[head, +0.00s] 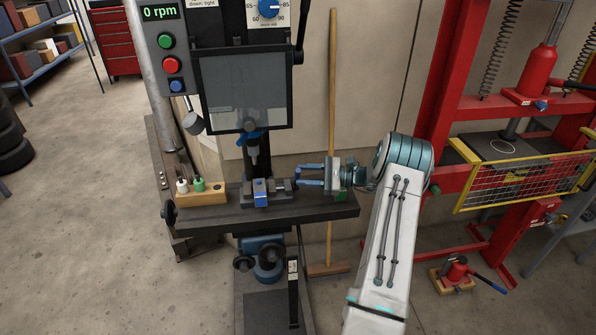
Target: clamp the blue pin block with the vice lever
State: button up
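The blue pin block (260,193) sits in the vice on the drill press table, at the middle of the head view. The vice (279,187) is dark grey, with its jaws around the block; whether they touch it is too small to tell. My gripper (300,175) comes in from the right, just above and right of the vice. Its two blue fingers point left with a visible gap between them. A small dark blue piece (297,173), possibly the end of the vice lever, shows at the fingertips. Whether the fingers touch it cannot be told.
A wooden holder (203,197) with white and green pieces stands left of the vice on the dark table (325,209). The drill chuck (252,150) and clear guard (247,90) hang above. A broom (332,110) stands behind. A red press (530,75) stands right.

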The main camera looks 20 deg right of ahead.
jog(key=shift+x, duration=1.3)
grip_shut()
